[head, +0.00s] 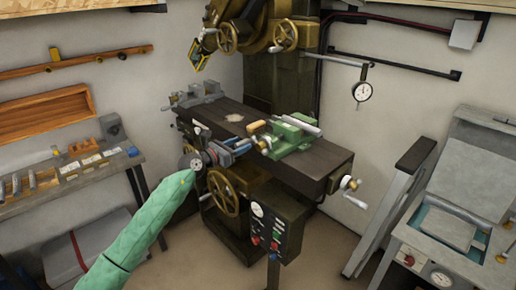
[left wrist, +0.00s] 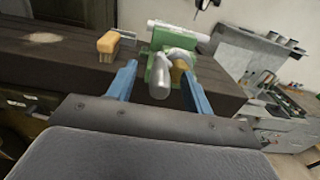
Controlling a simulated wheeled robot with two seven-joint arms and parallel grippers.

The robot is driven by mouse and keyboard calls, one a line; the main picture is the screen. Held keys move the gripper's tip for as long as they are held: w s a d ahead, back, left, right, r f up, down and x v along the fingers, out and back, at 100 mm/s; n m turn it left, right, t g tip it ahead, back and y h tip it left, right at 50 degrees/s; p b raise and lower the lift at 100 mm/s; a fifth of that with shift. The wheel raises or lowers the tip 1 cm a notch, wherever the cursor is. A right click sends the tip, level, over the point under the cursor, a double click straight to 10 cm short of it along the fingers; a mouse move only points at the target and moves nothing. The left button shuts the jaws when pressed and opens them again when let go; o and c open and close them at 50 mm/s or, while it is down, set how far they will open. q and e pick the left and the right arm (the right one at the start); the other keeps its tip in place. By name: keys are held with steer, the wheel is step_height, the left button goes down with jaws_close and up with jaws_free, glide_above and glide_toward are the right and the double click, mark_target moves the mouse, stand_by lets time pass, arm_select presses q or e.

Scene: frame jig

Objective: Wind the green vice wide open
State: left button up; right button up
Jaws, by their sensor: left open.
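The green vice (head: 292,137) sits on the dark machine table, with a pale round bar along its top. It also shows in the left wrist view (left wrist: 153,66), beyond my fingers. A rounded silver handle (left wrist: 160,86) sticks out from its near side towards me. My left gripper (head: 243,148) has two blue fingers and is at the table's front edge, close to the vice. In the left wrist view my left gripper (left wrist: 157,84) is open, with the silver handle between its fingers; I see no clear contact. How far the vice jaws stand apart is hard to tell. My right gripper is out of view.
A yellow-and-tan brush-like block (left wrist: 108,43) lies left of the vice. A grey vice (head: 205,92) stands at the table's far left end. A handwheel (head: 223,193) and a control box (head: 276,222) are below the front edge. The table's middle is mostly clear.

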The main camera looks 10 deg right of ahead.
arm_select(q)
steer(key=shift+v, duration=3.55)
